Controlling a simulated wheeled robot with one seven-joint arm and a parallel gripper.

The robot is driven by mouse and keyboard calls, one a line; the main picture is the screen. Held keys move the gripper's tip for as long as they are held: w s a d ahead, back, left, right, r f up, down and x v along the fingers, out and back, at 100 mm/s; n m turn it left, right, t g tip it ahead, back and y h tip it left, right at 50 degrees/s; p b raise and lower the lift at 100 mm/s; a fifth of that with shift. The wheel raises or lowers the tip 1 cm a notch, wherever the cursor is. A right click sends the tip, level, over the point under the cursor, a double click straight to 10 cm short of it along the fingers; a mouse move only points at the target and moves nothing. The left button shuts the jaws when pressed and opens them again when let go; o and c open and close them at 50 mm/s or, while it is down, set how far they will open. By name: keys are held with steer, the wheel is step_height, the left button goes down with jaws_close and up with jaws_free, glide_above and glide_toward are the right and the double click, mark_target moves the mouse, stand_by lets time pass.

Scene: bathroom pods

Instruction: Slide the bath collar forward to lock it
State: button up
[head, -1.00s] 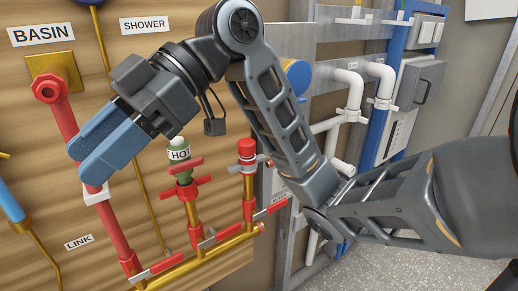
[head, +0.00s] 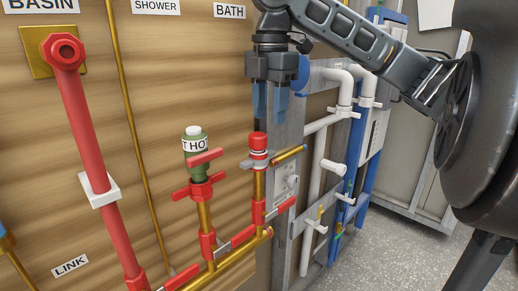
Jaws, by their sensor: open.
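The BATH label (head: 230,11) is on the wooden panel. Below and right of it, a red-and-white collar (head: 258,150), apparently the bath collar, sits at the top of a short upright brass pipe (head: 259,185). A short brass rod (head: 289,154) slants out to its right. My gripper (head: 270,117) points down just above the collar, with its two blue fingers apart and nothing seen between them. The fingertips look close above the red cap; I cannot tell if the left one touches it.
A green HOT valve (head: 195,147) with red handles stands left of the collar. A red basin pipe (head: 80,130) runs down the left. A brass manifold (head: 225,261) crosses below. White pipes (head: 317,170) and a grey metal frame are at right.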

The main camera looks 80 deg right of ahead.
mark_target(270, 151)
steer(key=shift+s+d+f+b, duration=0.1)
steer(key=shift+f+b, duration=0.25)
steer(key=shift+f, duration=3.55)
steer(key=shift+c, duration=0.3)
jaws_close()
